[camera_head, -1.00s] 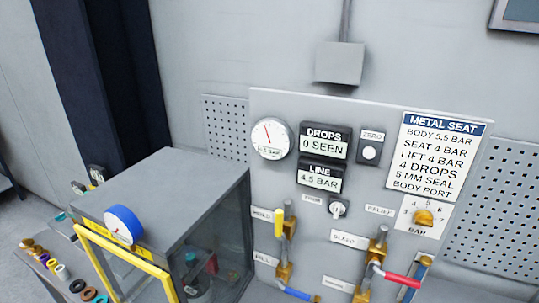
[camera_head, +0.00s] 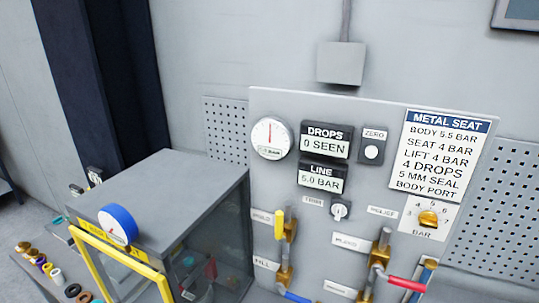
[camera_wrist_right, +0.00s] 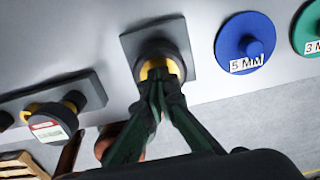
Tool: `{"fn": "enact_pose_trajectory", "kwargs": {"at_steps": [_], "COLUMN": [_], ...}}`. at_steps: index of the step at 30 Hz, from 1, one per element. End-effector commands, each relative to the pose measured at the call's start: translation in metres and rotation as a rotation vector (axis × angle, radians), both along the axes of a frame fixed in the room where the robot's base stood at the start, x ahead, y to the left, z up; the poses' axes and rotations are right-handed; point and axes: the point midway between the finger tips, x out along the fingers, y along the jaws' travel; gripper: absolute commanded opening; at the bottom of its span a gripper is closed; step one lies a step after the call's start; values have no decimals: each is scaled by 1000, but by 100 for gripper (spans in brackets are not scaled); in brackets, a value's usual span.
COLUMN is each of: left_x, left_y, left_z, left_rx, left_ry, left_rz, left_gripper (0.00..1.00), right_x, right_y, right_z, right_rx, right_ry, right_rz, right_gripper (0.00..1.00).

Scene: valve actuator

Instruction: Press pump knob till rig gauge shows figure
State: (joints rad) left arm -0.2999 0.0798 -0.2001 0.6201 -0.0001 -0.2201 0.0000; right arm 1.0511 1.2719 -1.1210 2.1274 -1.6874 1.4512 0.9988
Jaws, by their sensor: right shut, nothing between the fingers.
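The rig gauge (camera_head: 271,138) is a round white dial at the panel's upper left, its red needle about upright. The black LINE display (camera_head: 320,178) right of it reads 5.0 BAR. In the right wrist view, my right gripper (camera_wrist_right: 163,76) is shut and empty. Its fingertips are at the yellow centre of a dark round knob (camera_wrist_right: 178,55) on a grey plate and seem to touch it. The fingers hide part of the knob. The card (camera_head: 440,155) headed METAL SEAT gives BODY 5.5 BAR. My left gripper is not in view.
The DROPS display (camera_head: 325,141) reads 0 SEEN. Coloured valve handles, including a red one (camera_head: 407,284), stick out below. A grey cabinet (camera_head: 165,195) with a yellow frame stands left. In the wrist view, a blue 5 MM disc (camera_wrist_right: 245,42) and a labelled gauge (camera_wrist_right: 55,120) flank the knob.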

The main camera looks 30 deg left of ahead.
Motion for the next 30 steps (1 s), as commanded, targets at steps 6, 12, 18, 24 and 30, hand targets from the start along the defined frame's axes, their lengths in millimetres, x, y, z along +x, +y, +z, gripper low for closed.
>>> {"fn": "enact_pose_trajectory", "kwargs": {"at_steps": [6, 12, 18, 24, 30], "left_x": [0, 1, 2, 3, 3], "left_y": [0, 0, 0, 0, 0], "left_z": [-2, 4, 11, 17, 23], "left_rx": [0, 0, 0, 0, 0], "left_ry": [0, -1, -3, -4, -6], "left_rz": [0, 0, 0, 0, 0], "left_gripper": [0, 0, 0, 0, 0], "right_x": [-1, -1, -1, -1, 0], "right_y": [0, 0, 0, 0, 0], "right_z": [-2, 8, 22, 35, 48], "right_rx": [0, 0, 0, 0, 0], "right_ry": [3, 2, 1, 1, 1], "right_rz": [0, 0, 0, 0, 0], "right_gripper": [0, 0, 0, 0, 0]}}
